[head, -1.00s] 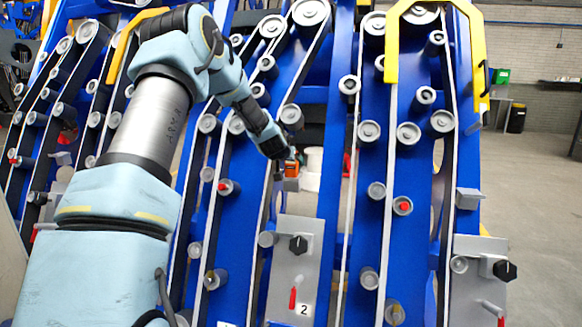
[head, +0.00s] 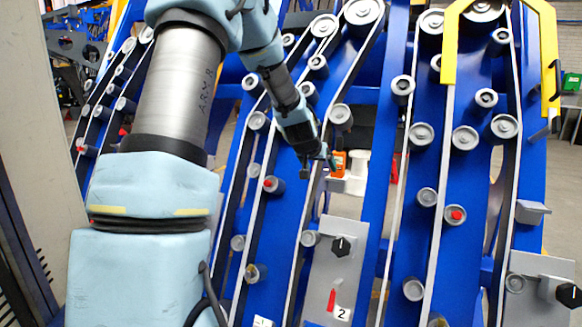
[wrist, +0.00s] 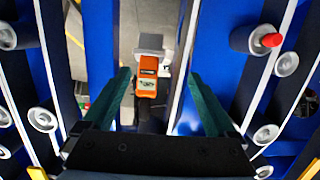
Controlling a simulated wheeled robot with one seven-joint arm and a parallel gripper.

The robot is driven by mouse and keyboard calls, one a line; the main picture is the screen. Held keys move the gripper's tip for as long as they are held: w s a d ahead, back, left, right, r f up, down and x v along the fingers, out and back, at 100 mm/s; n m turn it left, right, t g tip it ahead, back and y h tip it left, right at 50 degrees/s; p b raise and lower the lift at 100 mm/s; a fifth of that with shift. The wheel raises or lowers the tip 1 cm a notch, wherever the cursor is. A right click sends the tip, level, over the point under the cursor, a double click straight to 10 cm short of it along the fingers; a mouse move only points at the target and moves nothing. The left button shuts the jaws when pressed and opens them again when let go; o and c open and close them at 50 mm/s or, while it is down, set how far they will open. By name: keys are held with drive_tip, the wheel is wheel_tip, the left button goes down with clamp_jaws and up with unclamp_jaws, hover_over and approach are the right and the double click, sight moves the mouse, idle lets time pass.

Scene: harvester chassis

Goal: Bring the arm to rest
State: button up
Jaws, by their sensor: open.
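My light-blue arm reaches up from the lower left in the head view and bends down toward the blue harvester chassis (head: 388,190). My gripper (head: 318,168) hangs in front of the chassis, above the plate marked 2. In the wrist view my gripper (wrist: 160,95) shows two green fingers spread wide apart, with nothing held between them. An orange device (wrist: 147,75) shows beyond and between the fingers, apart from them; it also shows just right of the gripper in the head view (head: 338,163).
Rollers and belts cover the chassis panels. A grey plate (head: 322,295) with a black knob and a red lever sits below my gripper. A yellow bracket (head: 450,55) stands out at the upper right. A pale cabinet (head: 38,120) stands at the left edge.

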drive_tip(key=s+a+f+n+g+y+p, duration=0.1)
drive_tip(key=s+a+f+n+g+y, duration=0.1)
drive_tip(key=s+a, duration=0.9)
drive_tip(key=s+a+f+n+g+y+p, duration=0.1)
drive_tip(key=s+a+g, duration=0.4)
drive_tip(key=s+a, duration=0.7)
drive_tip(key=s+n+y, duration=0.1)
drive_tip(key=s, duration=0.6)
drive_tip(key=shift+s+f, duration=0.15)
drive_tip(key=shift+f, duration=0.25)
drive_tip(key=shift+c, duration=0.2)
